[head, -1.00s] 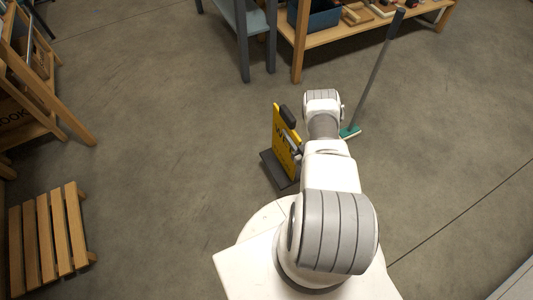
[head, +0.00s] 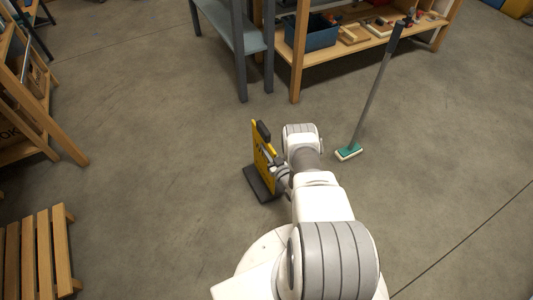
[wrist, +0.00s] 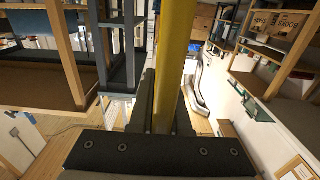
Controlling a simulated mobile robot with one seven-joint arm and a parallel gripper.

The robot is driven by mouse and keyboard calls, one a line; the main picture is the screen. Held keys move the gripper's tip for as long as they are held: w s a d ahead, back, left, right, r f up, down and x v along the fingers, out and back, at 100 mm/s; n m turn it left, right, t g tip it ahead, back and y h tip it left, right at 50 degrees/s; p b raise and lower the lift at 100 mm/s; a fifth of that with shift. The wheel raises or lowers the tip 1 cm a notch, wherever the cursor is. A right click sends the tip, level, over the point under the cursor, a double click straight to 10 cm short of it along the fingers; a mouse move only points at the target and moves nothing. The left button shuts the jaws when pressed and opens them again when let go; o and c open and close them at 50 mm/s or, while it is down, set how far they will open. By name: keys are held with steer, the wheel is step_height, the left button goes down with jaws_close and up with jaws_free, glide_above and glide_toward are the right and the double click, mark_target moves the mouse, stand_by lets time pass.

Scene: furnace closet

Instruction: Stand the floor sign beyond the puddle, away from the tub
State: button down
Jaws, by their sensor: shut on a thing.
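The yellow floor sign (head: 263,150) stands out left of my arm in the head view, upright or nearly so, with a dark base plate (head: 259,184) and a dark grip on top. My gripper (head: 284,172) is shut on the sign from its right side, and my arm partly hides the hold. In the wrist view the sign is a yellow strip (wrist: 177,50) running up between the dark fingers of my gripper (wrist: 163,105). I cannot tell whether the base touches the floor. No puddle shows, and I cannot make out the tub for sure.
A green-headed mop (head: 348,152) stands right of my arm. A grey table (head: 240,60) and a wooden bench (head: 299,70) with a blue bin (head: 316,36) stand behind. Wooden shelving (head: 35,115) and a slatted pallet (head: 42,250) are at left. Floor between is bare.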

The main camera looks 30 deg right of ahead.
steer(key=shift+f, duration=0.95)
steer(key=shift+f, duration=0.15)
steer(key=c, duration=0.9)
jaws_free()
steer(key=shift+s, duration=0.2)
